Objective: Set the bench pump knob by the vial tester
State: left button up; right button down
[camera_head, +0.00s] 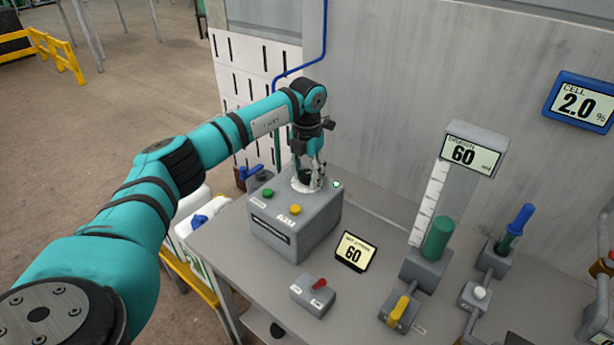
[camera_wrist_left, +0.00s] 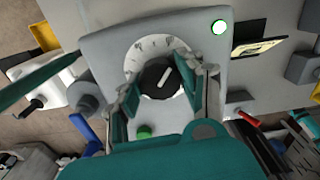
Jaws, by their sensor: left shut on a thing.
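The bench pump (camera_head: 295,228) is a grey box on the bench with a green and a yellow button. Its black knob (camera_wrist_left: 160,78) has a white pointer line and sits on a white dial (camera_wrist_left: 150,48) with marks. The pointer tilts toward the upper right in the left wrist view. My left gripper (camera_head: 308,180) comes down from above and is shut on the knob, one finger on each side. A green lamp (camera_wrist_left: 219,27) is lit on the pump top. The vial tester (camera_head: 437,240) stands to the right with a green cylinder and a display reading 60. My right gripper is not in view.
A small display (camera_head: 355,252) reading 60 stands before the pump. A box with a red switch (camera_head: 318,286) and one with a yellow lever (camera_head: 399,310) are near the front. A wall screen (camera_head: 581,103) reads CELL 2.0 %.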

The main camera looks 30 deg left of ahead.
aim_at(307, 173)
pick_arm(q)
jog(key=m+b, duration=0.1)
jog(key=m, duration=0.3)
jog(key=shift+m+b, duration=0.3)
jog(key=shift+m, duration=1.6)
jog(key=shift+r+m, duration=0.1)
jog(key=shift+m, duration=0.2)
jog(key=o, duration=1.1)
jog(key=shift+o, duration=0.2)
notch_tip(307, 173, up, 12)
